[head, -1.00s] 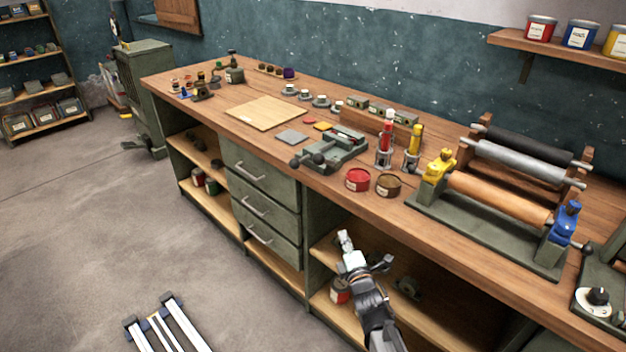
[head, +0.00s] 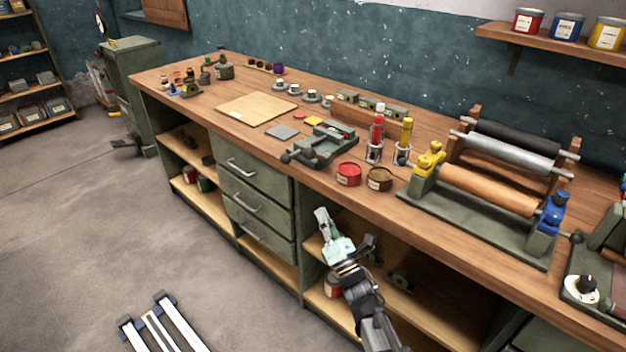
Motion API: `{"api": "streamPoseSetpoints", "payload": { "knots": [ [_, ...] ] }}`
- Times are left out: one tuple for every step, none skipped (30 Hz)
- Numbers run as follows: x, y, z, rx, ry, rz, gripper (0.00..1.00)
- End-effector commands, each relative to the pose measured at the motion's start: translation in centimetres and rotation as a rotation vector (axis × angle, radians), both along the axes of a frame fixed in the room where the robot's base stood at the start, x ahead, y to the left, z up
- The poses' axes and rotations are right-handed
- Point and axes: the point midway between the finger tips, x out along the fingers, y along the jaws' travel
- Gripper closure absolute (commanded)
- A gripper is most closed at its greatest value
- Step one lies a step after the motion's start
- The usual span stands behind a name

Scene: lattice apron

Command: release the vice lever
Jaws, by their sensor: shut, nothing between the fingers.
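The vice (head: 322,146) is a grey-green metal block lying on the wooden bench top near its front edge. Its lever (head: 291,157), a dark bar with a rounded knob, sticks out at the vice's left front end, by the bench edge. My gripper (head: 321,213) is shut and empty. In the picture it lies below the vice, in front of the bench's open shelves and clear of the lever. Fine detail of the lever is too small to tell.
A red tin (head: 348,174) and a brown tin (head: 379,179) stand right of the vice, with red and yellow tubes behind them. A roller press (head: 480,215) fills the right. A wooden board (head: 257,109) lies left. The floor before the drawers (head: 245,168) is clear.

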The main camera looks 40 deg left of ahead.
Motion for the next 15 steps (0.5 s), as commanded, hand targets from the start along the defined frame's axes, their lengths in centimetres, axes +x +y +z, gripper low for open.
{"api": "streamPoseSetpoints", "payload": {
  "knots": [
    [0.1,0.2,0.1,0.000,0.000,0.000,1.00],
    [0.2,0.4,0.2,0.001,0.000,0.001,1.00],
    [0.3,0.6,0.4,0.001,0.000,0.001,1.00],
    [0.4,0.9,0.6,0.001,0.000,0.001,1.00],
    [0.6,1.1,0.8,0.001,0.000,0.002,1.00],
    [0.8,1.6,1.0,0.001,0.000,0.002,1.00],
    [0.9,2.0,1.2,0.001,0.000,0.002,1.00],
    [1.1,2.4,1.5,0.001,0.001,0.002,1.00],
    [1.4,2.9,1.8,0.001,0.001,0.002,1.00],
    [1.6,3.4,2.1,0.001,0.001,0.002,1.00],
    [1.8,3.9,2.4,0.001,0.001,0.002,1.00],
    [2.1,4.5,2.8,0.002,0.001,0.001,1.00],
    [2.4,5.0,3.1,0.002,0.001,0.001,1.00],
    [2.6,5.5,3.4,0.002,0.001,0.001,1.00],
    [2.9,6.1,3.8,0.002,0.001,0.001,1.00]
  ]
}}
